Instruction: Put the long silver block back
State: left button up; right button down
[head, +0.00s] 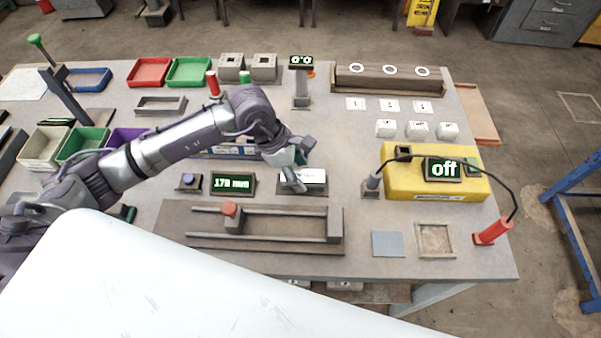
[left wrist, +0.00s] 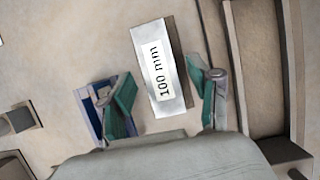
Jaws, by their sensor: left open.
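The long silver block is marked "100 mm" and lies flat on the table; it shows in the left wrist view (left wrist: 158,68) and partly in the head view (head: 314,177). My left gripper is above it, in the head view (head: 296,178) and in the left wrist view (left wrist: 165,100). Its green-padded fingers are open, with the near end of the block showing between them. I cannot see contact between fingers and block. In the head view the gripper hides part of the block. My right gripper is not in view.
A brown measuring fixture (head: 280,246) with a red knob lies in front of the block. A "178 mm" display (head: 232,184) stands to its left. A yellow box (head: 433,188) with a cable is to the right. Colored trays (head: 150,72) fill the back left.

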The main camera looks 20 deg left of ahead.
pick_arm(q)
jog(key=b+v, duration=0.1)
jog(key=v, duration=0.9)
jog(key=shift+r+b, duration=0.3)
jog(key=shift+r, duration=0.05)
jog(key=shift+a, duration=0.15)
